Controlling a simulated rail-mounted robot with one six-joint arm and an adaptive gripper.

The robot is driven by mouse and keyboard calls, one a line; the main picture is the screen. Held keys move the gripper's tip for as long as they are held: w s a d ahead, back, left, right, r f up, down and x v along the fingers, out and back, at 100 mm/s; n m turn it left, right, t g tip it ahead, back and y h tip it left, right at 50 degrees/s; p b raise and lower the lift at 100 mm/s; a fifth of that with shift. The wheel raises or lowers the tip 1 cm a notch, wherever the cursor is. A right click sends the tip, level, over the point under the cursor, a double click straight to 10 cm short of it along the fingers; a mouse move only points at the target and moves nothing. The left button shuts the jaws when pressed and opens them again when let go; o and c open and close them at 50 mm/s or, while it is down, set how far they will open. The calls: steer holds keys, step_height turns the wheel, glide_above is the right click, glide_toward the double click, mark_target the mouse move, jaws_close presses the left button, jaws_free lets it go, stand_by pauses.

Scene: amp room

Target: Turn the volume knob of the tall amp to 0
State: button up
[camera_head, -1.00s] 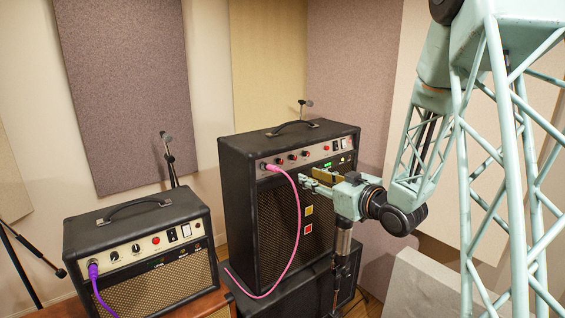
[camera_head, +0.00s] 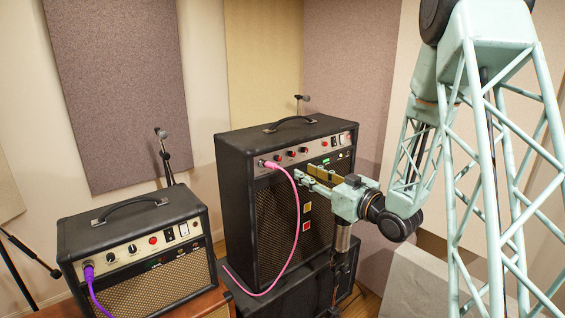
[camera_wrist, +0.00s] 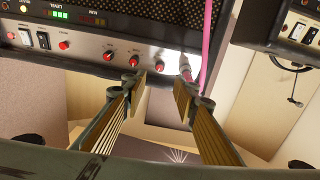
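The tall amp (camera_head: 232,185) is black, with a silver control panel along its upper front edge. Small red knobs (camera_head: 290,153) sit in a row on the panel; they also show in the wrist view (camera_wrist: 133,60), where the picture is upside down. Their labels are too small to read, so I cannot tell which is the volume knob. A pink cable plug (camera_wrist: 187,70) sits in the jack at the row's end. My gripper (camera_wrist: 162,90) is open and empty, with its fingertips just in front of and below the panel, apart from the knobs. It shows in the head view too (camera_head: 298,178).
A smaller amp (camera_head: 165,275) with a purple cable stands at left. The pink cable (camera_head: 297,215) hangs down the tall amp's front, close to my fingertips. A microphone on a stand (camera_head: 164,150) is behind the amps. Acoustic panels line the walls.

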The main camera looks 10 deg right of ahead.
mark_target(280, 159)
steer(key=shift+b+x, duration=0.4)
steer(key=shift+x, duration=6.35)
steer(key=c, duration=0.9)
steer(key=shift+o, duration=0.2)
steer(key=shift+f+n+b, duration=0.1)
steer(key=shift+n+b, duration=0.7)
steer(key=shift+b, duration=0.35)
steer(key=n+y+b, duration=0.1)
steer(key=n+b, duration=0.1)
steer(key=shift+d+b, duration=0.1)
steer(key=shift+b, duration=0.25)
steer(key=shift+w+n+g+y+b, duration=0.1)
steer(key=shift+n+g+y+b, duration=0.35)
steer(key=shift+n+b, duration=0.95)
steer(key=shift+n, duration=0.5)
